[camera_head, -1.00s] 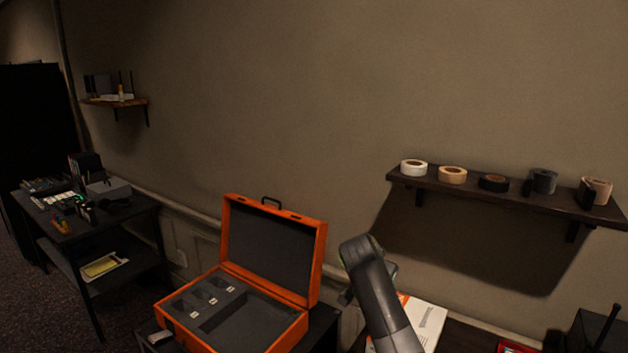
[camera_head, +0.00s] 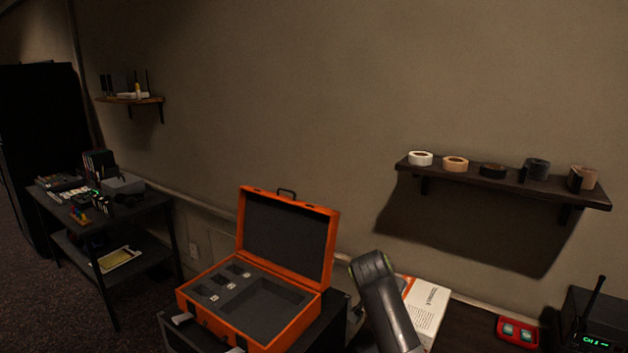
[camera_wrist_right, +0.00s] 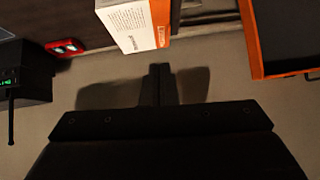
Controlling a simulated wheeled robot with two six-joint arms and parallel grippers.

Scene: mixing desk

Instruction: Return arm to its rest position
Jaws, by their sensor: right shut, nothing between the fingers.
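My right arm (camera_head: 388,305) rises from the bottom of the head view, between the orange case and the white and orange box; its gripper cannot be made out there. In the right wrist view my right gripper (camera_wrist_right: 160,72) is shut, with nothing between its fingers. It points toward the white and orange box (camera_wrist_right: 130,25), which also shows in the head view (camera_head: 427,310). My left gripper is in neither view.
An open orange case (camera_head: 310,317) with dark foam stands left of my arm. A red item (camera_head: 517,331) and a black radio (camera_head: 592,325) are at right. A wall shelf (camera_head: 500,184) holds several tape rolls. A black side table (camera_head: 140,210) stands at left.

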